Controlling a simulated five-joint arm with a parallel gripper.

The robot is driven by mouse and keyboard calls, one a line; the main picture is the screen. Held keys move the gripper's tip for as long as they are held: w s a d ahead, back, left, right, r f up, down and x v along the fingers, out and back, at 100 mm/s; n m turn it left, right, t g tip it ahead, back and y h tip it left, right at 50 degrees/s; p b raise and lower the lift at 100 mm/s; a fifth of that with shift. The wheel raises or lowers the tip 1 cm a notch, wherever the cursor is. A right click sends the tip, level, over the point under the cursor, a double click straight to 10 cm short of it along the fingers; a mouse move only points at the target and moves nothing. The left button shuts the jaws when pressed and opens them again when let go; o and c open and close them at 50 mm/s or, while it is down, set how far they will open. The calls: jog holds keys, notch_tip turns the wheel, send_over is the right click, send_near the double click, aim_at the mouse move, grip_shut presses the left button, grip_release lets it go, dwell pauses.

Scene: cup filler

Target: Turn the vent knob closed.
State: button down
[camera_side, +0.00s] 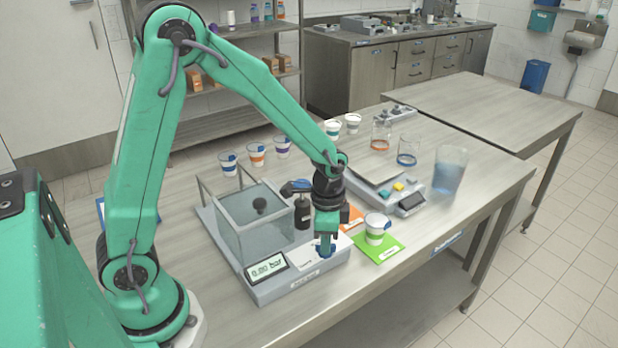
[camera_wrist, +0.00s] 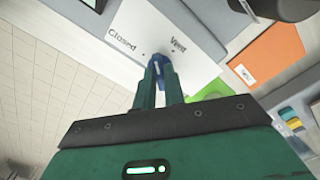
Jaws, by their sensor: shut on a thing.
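The vent knob (camera_wrist: 157,64) is small and blue, on the pale top of the filler unit's base. Its tip shows between the words "Closed" on the left and "Vent" on the right in the wrist view. I cannot tell its exact setting. My gripper (camera_wrist: 158,78) points down with its green fingers shut on the knob. In the side view, my gripper (camera_side: 325,240) stands over the front right part of the base (camera_side: 296,288), and the blue knob (camera_side: 326,251) shows at the fingertips. The fingers hide most of the knob.
A clear tank (camera_side: 250,228) and a pressure display (camera_side: 267,266) stand left of my gripper. A dark bottle-like part (camera_side: 302,213) is close behind it. A cup (camera_side: 376,229) stands on a green mat (camera_side: 390,250) to the right. An orange card (camera_side: 350,217) lies behind.

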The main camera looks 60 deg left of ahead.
jog(key=n, duration=0.3)
jog(key=shift+n, duration=2.4)
jog(key=c, duration=1.5)
grip_release()
jog(key=shift+r, duration=0.15)
jog(key=shift+r, duration=3.8)
